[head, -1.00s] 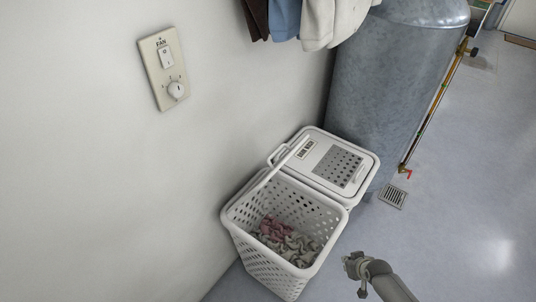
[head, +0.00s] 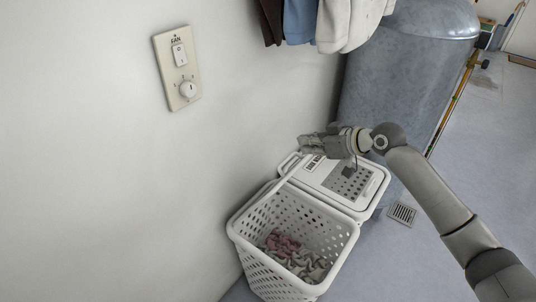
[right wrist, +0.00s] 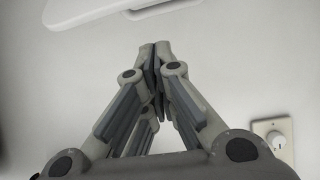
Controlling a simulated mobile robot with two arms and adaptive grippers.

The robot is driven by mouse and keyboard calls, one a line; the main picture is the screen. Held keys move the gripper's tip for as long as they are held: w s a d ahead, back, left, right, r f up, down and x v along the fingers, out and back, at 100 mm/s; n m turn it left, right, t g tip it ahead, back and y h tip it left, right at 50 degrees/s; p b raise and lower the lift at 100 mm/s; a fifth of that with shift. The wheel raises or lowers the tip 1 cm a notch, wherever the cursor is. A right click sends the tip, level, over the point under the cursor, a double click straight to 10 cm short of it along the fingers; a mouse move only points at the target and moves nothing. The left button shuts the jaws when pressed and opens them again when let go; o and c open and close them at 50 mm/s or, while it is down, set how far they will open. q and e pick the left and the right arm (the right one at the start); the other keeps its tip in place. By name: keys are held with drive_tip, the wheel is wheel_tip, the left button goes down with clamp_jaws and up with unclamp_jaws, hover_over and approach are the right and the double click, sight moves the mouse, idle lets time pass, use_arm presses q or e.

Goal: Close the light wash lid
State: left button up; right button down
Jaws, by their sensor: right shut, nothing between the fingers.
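A white two-part laundry hamper stands against the wall in the head view. Its near bin (head: 290,238) is uncovered, with pink and pale clothes inside. In the right wrist view the closed fingertips (right wrist: 156,48) point toward a white rounded edge at the top, probably the lid. My left gripper is out of view.
The hamper's far lid (head: 365,199) is closed, with a perforated panel and a label. A grey tank (head: 400,80) stands behind it. Clothes (head: 342,20) hang above. A fan switch plate (head: 178,68) is on the wall. The floor at right has a drain (head: 402,213).

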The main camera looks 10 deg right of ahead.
drive_tip(key=a+r+n+y, duration=0.1)
drive_tip(key=a+r, duration=0.1)
drive_tip(key=shift+a+r, duration=0.35)
drive_tip(key=shift+r, duration=0.05)
drive_tip(key=p+x, duration=0.2)
drive_tip(key=x, duration=0.7)
drive_tip(key=s+d+f, duration=0.1)
drive_tip(key=s+d+f+p, duration=0.1)
drive_tip(key=shift+s+d+f, duration=0.2)
drive_tip(key=shift+s+f, duration=0.1)
drive_tip(key=shift+f, duration=0.1)
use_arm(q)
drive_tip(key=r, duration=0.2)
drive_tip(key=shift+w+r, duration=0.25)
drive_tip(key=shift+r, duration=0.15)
use_arm(e)
drive_tip(key=shift+f, duration=0.15)
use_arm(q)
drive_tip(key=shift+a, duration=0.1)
